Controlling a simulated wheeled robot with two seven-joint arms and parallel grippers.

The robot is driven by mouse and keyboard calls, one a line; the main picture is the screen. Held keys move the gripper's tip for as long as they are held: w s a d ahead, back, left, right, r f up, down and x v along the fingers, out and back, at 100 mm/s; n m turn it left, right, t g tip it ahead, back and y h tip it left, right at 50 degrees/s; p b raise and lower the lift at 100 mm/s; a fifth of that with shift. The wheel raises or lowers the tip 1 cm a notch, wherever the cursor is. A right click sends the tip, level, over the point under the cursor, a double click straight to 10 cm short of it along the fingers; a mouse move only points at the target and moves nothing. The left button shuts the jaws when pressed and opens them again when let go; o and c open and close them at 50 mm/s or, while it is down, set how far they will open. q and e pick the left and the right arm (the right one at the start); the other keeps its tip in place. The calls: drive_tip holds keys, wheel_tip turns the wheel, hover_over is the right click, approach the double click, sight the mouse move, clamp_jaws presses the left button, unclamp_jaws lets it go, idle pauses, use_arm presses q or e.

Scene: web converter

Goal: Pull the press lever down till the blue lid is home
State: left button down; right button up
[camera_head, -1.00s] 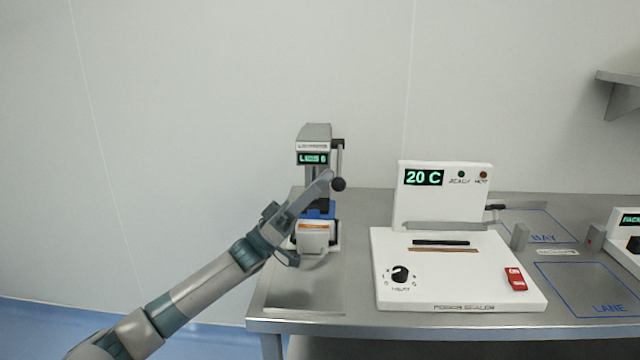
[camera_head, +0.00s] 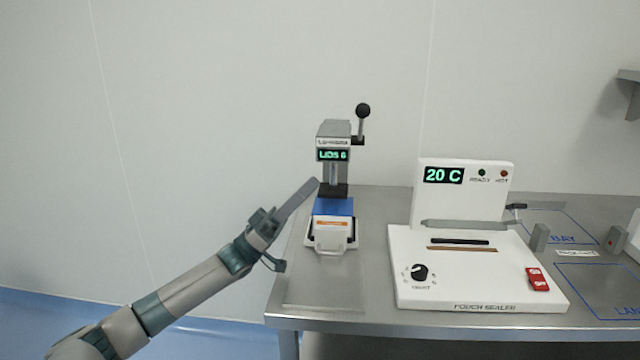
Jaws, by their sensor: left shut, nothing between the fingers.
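The lid press (camera_head: 334,135) stands at the back left of the steel table, its display reading "LIDS 0". Its lever (camera_head: 361,122), with a black ball knob, points up on the press's right side. The blue lid (camera_head: 333,207) lies on top of the white container (camera_head: 331,228) under the press head. Whether it is fully seated I cannot tell. My left gripper (camera_head: 314,184) is shut and empty, its tip just left of the press column, apart from the lever. My right gripper is not in view.
A white pouch sealer (camera_head: 475,280) showing "20 C" stands right of the press. Blue outlined areas marked BAY (camera_head: 555,226) and LANE are farther right. The steel table (camera_head: 325,297) is bare in front of the press.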

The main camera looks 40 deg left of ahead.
use_arm(q)
drive_tip(key=shift+v, duration=0.9)
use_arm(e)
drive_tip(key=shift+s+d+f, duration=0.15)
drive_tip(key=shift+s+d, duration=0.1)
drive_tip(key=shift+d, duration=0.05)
use_arm(q)
drive_tip(key=shift+w, duration=0.1)
